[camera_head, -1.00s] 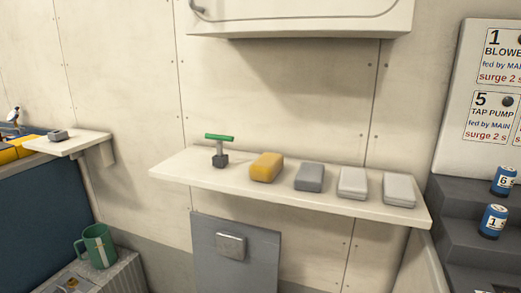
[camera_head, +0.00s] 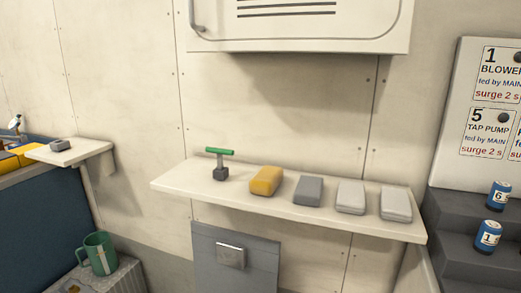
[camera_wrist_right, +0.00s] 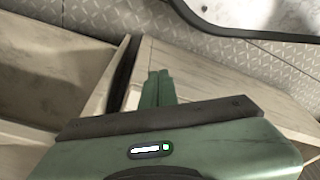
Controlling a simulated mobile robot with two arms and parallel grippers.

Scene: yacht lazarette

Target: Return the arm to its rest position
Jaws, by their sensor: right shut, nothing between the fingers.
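My right gripper (camera_wrist_right: 157,88) shows in the right wrist view. Its two green fingers lie together, shut, with nothing between them. Pale panels and a pale boxed structure lie beyond the fingertips, and the gripper seems apart from them. Neither of my arms shows in the head view, and my left gripper is in no view.
A wall shelf (camera_head: 225,194) holds a green-handled tool (camera_head: 220,163), a yellow block (camera_head: 266,181), a dark grey block (camera_head: 308,191) and two pale blocks (camera_head: 351,197). A cabinet (camera_head: 300,22) hangs above. Blue cans (camera_head: 488,237) stand on grey steps at right. A green mug (camera_head: 99,254) stands lower left.

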